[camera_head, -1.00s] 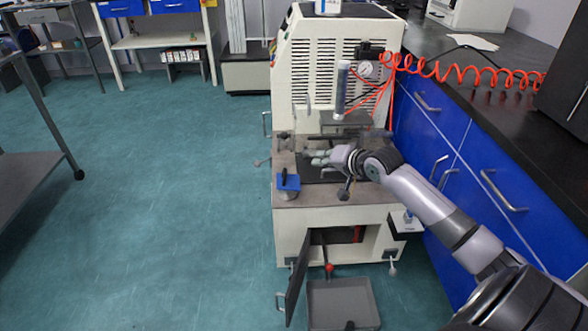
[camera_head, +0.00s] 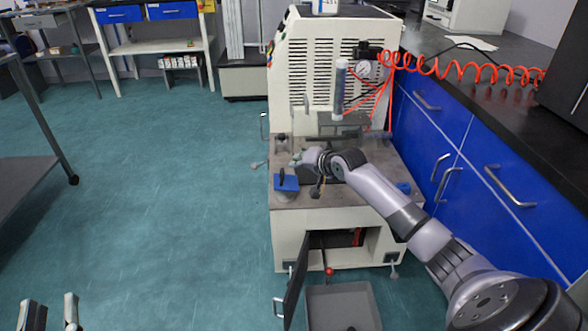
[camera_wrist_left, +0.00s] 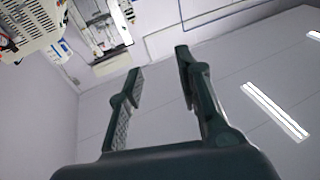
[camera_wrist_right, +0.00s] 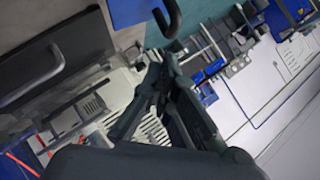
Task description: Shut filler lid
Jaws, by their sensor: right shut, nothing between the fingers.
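The rheometer (camera_head: 335,60) is the white cabinet with a grey work surface. No lid can be told for certain as the filler lid. A blue cover with a dark upright handle (camera_head: 286,183) sits at the front left of that surface; whether it lies fully shut cannot be told. My right gripper (camera_head: 298,159) is shut and empty just above and behind the blue cover, with a gap between them. Its fingertips also meet in the right wrist view (camera_wrist_right: 160,65). My left gripper (camera_head: 48,311) is open and empty at the bottom left, also in the left wrist view (camera_wrist_left: 158,65), pointing at bare wall.
A blue piece (camera_head: 403,187) shows at the surface's right edge, partly behind my right arm. A coiled red hose (camera_head: 460,67) and blue cabinets (camera_head: 470,165) are on the right.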

